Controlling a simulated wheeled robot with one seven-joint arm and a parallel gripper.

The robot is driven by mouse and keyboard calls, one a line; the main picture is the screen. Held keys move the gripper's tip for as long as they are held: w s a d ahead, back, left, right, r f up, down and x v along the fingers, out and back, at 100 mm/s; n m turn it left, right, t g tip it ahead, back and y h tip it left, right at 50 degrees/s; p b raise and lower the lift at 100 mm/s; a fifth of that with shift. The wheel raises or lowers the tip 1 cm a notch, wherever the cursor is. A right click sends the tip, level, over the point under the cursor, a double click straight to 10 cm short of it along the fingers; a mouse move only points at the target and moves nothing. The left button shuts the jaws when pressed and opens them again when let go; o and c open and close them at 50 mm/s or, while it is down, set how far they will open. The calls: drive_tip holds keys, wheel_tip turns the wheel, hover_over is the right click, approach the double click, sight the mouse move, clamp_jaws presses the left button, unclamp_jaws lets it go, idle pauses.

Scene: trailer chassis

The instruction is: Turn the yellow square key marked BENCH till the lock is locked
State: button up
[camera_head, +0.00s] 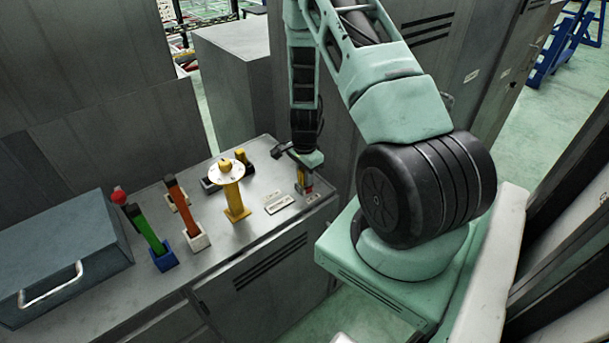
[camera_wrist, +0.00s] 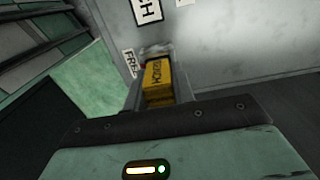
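The yellow square key (camera_wrist: 158,80) stands between the two fingers of my gripper (camera_wrist: 160,92) in the wrist view. Its dark lettering is seen at an angle and is hard to read. The fingers lie close against both sides of the key, so my gripper appears shut on it. In the head view my gripper (camera_head: 304,184) points down at the right end of the grey bench top, with a bit of yellow showing between its fingers. The lock under the key is mostly hidden. A white label reading FRE (camera_wrist: 130,63), partly covered, lies beside the key.
White label plates (camera_head: 279,203) lie left of my gripper on the bench (camera_head: 225,240). A yellow post with a round cream top (camera_head: 233,190), orange and green handles in holders (camera_head: 180,205) and a blue-grey box (camera_head: 65,255) stand further left. Grey cabinets rise behind.

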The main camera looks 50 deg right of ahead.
drive_tip(key=m, duration=0.3)
drive_tip(key=shift+m, duration=0.3)
drive_tip(key=shift+r+m, duration=0.1)
drive_tip(key=shift+m, duration=0.7)
drive_tip(key=shift+m+p, duration=0.3)
drive_tip(key=shift+m, duration=0.6)
drive_tip(key=m, duration=0.3)
drive_tip(key=shift+m+p, duration=0.3)
drive_tip(key=shift+p, duration=0.1)
drive_tip(key=o, duration=1.1)
